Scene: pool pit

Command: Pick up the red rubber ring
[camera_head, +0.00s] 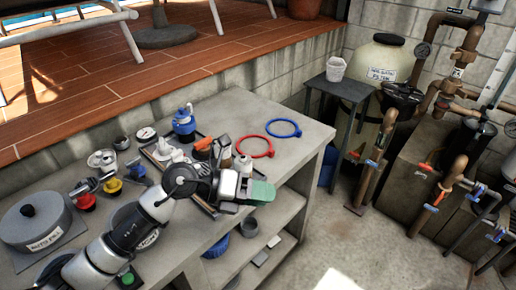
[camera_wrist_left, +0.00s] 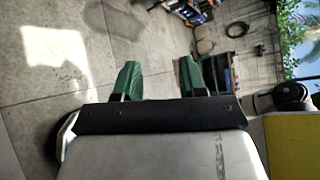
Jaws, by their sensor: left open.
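The red rubber ring (camera_head: 270,153) lies flat on the grey concrete counter (camera_head: 314,136), near its right part. My left gripper (camera_head: 260,192) reaches in from the left and is nearer the camera than the ring, by the counter's front edge. Its green fingers are apart from the ring. In the left wrist view the two green fingers (camera_wrist_left: 160,78) stand wide apart with nothing between them; the ring does not show there. My right gripper is in neither view.
A blue ring (camera_head: 285,137) lies just behind the red one. A tray (camera_head: 206,207) of small parts sits left of it, partly under my arm. A dark side table (camera_head: 343,88) stands right of the counter.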

